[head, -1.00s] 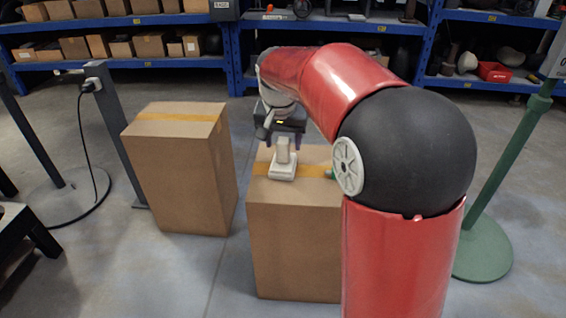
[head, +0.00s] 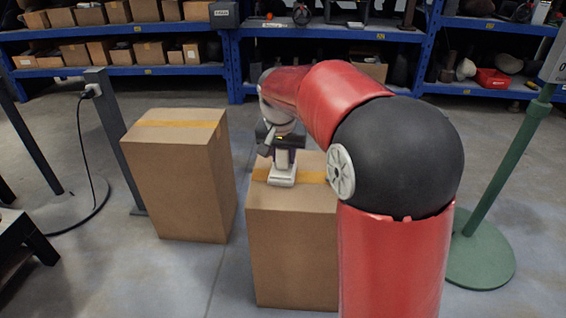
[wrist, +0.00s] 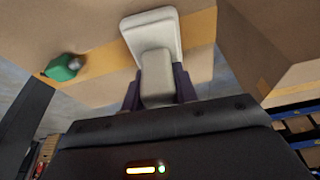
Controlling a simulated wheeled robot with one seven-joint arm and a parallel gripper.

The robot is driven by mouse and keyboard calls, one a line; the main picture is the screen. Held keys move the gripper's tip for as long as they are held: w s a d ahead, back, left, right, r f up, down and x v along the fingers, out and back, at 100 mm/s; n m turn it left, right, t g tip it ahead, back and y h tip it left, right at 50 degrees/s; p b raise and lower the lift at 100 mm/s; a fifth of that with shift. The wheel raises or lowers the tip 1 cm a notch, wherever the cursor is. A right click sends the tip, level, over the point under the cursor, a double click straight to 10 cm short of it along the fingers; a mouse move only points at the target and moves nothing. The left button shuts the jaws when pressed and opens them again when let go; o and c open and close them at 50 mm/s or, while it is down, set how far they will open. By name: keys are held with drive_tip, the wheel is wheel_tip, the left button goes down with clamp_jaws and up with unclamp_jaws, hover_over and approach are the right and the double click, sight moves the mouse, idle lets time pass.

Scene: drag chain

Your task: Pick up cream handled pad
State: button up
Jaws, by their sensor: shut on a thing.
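The cream handled pad (head: 282,178) is at the top of the right cardboard box (head: 292,240), its flat base down and its handle up. The wrist view shows its base (wrist: 152,30) and its handle (wrist: 157,80). My gripper (head: 285,158) is over it from above, its dark fingers (wrist: 157,90) on both sides of the handle and shut on it. I see no clear gap between the base and the box top.
A small green object (wrist: 63,68) lies on the same box's tape strip. Another cardboard box (head: 180,180) stands to the left with a floor gap between. A green post (head: 500,180) stands at the right. Blue shelves (head: 330,30) line the back.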

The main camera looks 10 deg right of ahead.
drive_tip(key=shift+r, duration=0.1)
wheel_tip(320, 180, up, 20)
drive_tip(key=p, duration=0.5)
drive_tip(key=o, duration=0.4)
drive_tip(key=shift+c, duration=1.4)
